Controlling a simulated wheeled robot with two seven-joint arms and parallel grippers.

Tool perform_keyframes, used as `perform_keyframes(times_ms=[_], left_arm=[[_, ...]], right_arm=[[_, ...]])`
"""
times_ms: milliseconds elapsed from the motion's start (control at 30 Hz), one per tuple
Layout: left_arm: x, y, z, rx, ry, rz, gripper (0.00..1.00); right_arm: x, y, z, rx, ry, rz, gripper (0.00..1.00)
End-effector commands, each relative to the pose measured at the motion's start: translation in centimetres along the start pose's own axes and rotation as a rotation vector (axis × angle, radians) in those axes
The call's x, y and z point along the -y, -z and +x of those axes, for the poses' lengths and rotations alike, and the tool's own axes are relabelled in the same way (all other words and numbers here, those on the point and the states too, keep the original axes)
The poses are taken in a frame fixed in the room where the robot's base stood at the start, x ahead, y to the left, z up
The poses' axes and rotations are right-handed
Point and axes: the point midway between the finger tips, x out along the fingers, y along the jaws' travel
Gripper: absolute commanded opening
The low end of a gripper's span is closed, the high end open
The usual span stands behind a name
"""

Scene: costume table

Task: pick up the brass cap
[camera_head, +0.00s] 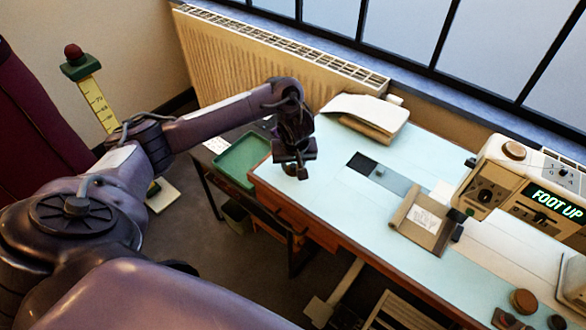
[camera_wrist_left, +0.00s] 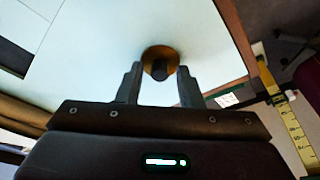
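The brass cap (camera_wrist_left: 160,53) is a round brassy piece with a dark middle on the pale blue table top (camera_wrist_left: 110,40), near its wood edge, in the left wrist view. My left gripper (camera_wrist_left: 159,70) points down at it with its two fingers apart, one to each side of the cap in the picture. I cannot tell how far the tips are above the table. In the head view my left gripper (camera_head: 297,170) is over the table's left end and hides the cap. My right gripper is not in view.
A green tray (camera_head: 243,160) stands left of the table. A stack of paper (camera_head: 370,112) lies at the back, and a clipboard-like holder (camera_head: 422,220) lies mid-table. A beige machine reading "FOOT UP" (camera_head: 530,190) stands at right. A brown round knob (camera_head: 523,301) is at front right.

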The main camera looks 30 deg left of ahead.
Motion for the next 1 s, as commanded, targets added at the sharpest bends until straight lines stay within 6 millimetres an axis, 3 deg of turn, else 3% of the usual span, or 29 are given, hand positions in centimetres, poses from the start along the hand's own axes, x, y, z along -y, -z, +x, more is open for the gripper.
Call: perform_keyframes(times_ms=[33,233,667,867,1000], left_arm=[[0.0,0.0,0.0,0.000,0.000,0.000,0.27],[0.0,0.0,0.0,0.000,-0.001,0.000,0.01],[-0.1,0.3,-0.9,-0.002,-0.002,0.000,0.00],[-0.1,1.0,-3.5,-0.003,-0.002,0.000,0.00],[0.0,2.0,-6.6,-0.005,-0.001,0.000,0.00]], right_arm=[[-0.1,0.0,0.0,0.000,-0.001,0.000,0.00],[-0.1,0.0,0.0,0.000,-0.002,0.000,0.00],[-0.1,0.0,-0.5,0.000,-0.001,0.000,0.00],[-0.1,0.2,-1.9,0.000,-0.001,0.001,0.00],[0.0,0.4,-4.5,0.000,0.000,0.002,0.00]])
